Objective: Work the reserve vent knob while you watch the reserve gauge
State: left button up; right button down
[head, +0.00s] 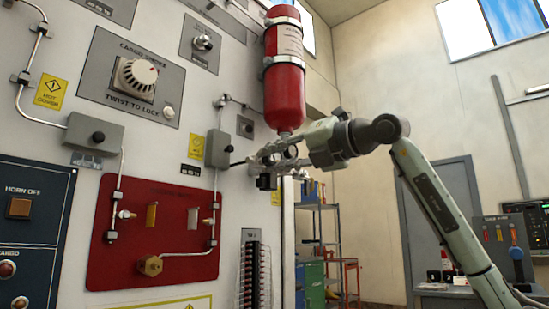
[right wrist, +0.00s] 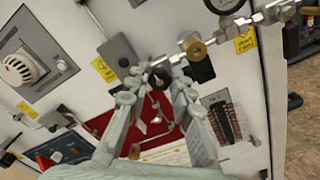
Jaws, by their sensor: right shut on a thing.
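My right gripper (head: 262,163) reaches in from the right to the panel, just below the red cylinder. In the right wrist view its two fingers (right wrist: 158,86) are closed around a small dark knob (right wrist: 160,77), which I take for the reserve vent knob. The fingers hide most of it, and its angle cannot be read. A round gauge (right wrist: 224,4) on the metal pipework, perhaps the reserve gauge, is cut off by the top edge of the right wrist view. Its reading cannot be made out. In the head view the gripper covers this area. My left gripper is not in view.
The red cylinder (head: 285,75) is strapped to the panel above my right gripper. A grey box with a black knob (head: 218,149) is close on the left. A brass knob (right wrist: 196,49) is on the pipework. A red plate (head: 128,245) with fittings is lower left.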

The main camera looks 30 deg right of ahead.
jog(key=shift+m, duration=0.5)
jog(key=c, duration=1.3)
grip_release()
jog(key=v, duration=1.2)
